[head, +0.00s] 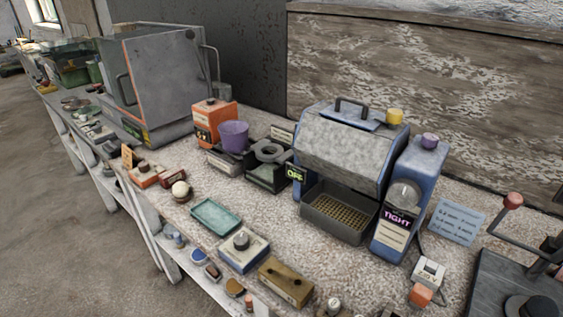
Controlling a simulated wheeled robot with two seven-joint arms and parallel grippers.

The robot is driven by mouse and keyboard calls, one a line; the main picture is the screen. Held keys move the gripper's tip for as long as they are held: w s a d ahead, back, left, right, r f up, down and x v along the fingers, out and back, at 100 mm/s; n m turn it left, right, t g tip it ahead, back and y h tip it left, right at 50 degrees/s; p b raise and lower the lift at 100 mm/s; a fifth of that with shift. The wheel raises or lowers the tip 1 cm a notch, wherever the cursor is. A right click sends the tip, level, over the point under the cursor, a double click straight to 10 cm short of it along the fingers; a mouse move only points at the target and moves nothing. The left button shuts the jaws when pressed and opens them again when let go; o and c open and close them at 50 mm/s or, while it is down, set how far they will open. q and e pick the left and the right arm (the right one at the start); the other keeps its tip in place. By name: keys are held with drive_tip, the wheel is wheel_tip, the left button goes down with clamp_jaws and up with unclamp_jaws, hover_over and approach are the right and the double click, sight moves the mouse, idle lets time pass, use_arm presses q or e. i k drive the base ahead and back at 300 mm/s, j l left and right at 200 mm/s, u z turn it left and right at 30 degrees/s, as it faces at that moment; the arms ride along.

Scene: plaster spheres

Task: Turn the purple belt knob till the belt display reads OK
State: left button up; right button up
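A purple knob (430,140) sits on top of the narrow blue tower (417,165) at the right end of the blue machine (345,150). A dark display (397,217) on the tower's front reads TIGHT in purple letters, above a pale label. A round grey dial or disc (404,194) is just above that display. Neither of my grippers is in view, and nothing touches the purple knob.
A yellow knob (395,117) and a dark handle (352,104) are on the machine's top. A small green-lettered display (296,174) is at its left. A mesh-bottomed tray (338,215) projects in front. A lever with a red ball (513,201) stands at right.

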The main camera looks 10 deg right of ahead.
sight(430, 140)
drive_tip(key=z, duration=1.25)
drive_tip(key=i+l+u, duration=0.25)
drive_tip(key=l+u, duration=0.3)
drive_tip(key=l, duration=0.05)
